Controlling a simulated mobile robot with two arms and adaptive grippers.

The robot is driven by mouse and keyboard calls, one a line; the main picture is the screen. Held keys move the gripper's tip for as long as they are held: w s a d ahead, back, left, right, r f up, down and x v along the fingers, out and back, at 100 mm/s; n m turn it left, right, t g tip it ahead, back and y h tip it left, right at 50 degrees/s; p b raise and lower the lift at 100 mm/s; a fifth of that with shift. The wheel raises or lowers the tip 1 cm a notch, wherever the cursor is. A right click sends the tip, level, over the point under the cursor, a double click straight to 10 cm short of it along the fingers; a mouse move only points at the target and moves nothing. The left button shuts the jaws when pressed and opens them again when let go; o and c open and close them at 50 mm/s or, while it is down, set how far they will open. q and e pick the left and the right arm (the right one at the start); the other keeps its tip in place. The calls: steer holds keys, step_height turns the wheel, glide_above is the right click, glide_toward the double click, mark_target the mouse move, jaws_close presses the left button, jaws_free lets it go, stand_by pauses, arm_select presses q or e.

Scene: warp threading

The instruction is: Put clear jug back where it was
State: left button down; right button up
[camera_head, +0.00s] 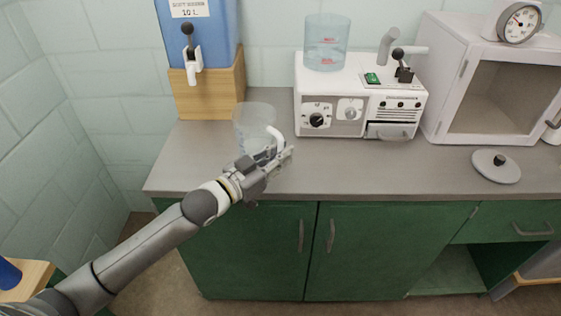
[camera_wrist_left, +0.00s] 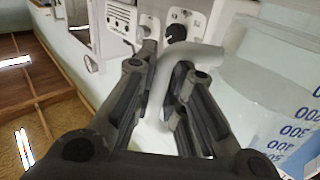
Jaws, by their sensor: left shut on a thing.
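The clear jug (camera_head: 253,120) with a white handle is on or just above the grey counter, in front of the wooden stand and left of the white machine. My left gripper (camera_head: 272,163) is at the handle, on the jug's near right side. In the left wrist view the gripper (camera_wrist_left: 165,85) has its fingers on both sides of the white handle (camera_wrist_left: 168,75), shut on it. The jug's clear body (camera_wrist_left: 265,90) with blue markings shows at the right there. Whether the jug's base touches the counter is hard to tell. My right gripper is out of view.
A blue water tank (camera_head: 200,30) with a tap stands on a wooden stand (camera_head: 215,88). A white machine (camera_head: 345,100) carries another clear container (camera_head: 326,42). A white oven-like box (camera_head: 490,85) and a round lid (camera_head: 496,166) are at the right. The counter (camera_head: 390,170) is clear at front middle.

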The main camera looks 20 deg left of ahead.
arm_select(q)
steer(key=shift+f, duration=0.85)
steer(key=shift+f, duration=0.15)
steer(key=c, duration=1.5)
jaws_free()
steer(key=shift+s+f, duration=0.1)
steer(key=shift+f, duration=0.05)
steer(key=v, duration=1.2)
